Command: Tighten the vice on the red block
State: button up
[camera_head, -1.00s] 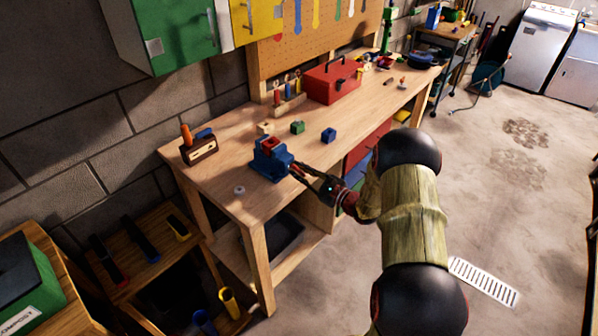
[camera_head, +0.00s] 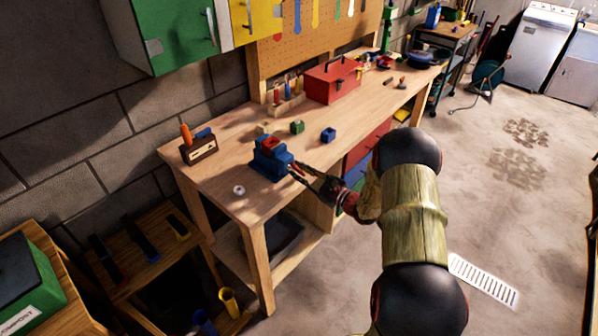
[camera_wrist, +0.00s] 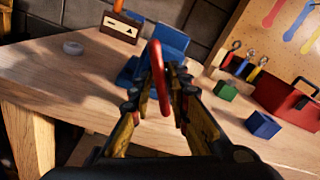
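The blue vice (camera_head: 272,168) stands near the front edge of the workbench, with the red block (camera_head: 270,143) between its jaws at the top. In the wrist view the blue vice (camera_wrist: 168,40) is straight ahead, partly hidden by my fingers and the handle; I cannot make out the red block there. The vice's red handle (camera_wrist: 157,75) passes between my fingertips. My gripper (camera_head: 299,172) is at the vice's front right side. In the wrist view my gripper (camera_wrist: 161,72) is closed in around the handle, though exact contact is hard to see.
A blue cube (camera_head: 328,135), a green cube (camera_head: 297,127) and a red toolbox (camera_head: 332,81) stand behind on the workbench (camera_head: 228,138). A white ring (camera_head: 239,190) lies left of the vice. A radio-like box (camera_head: 199,149) stands at the left end.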

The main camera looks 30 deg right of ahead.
jog(key=shift+o, duration=1.3)
jog(key=shift+r, duration=0.1)
jog(key=v, duration=1.2)
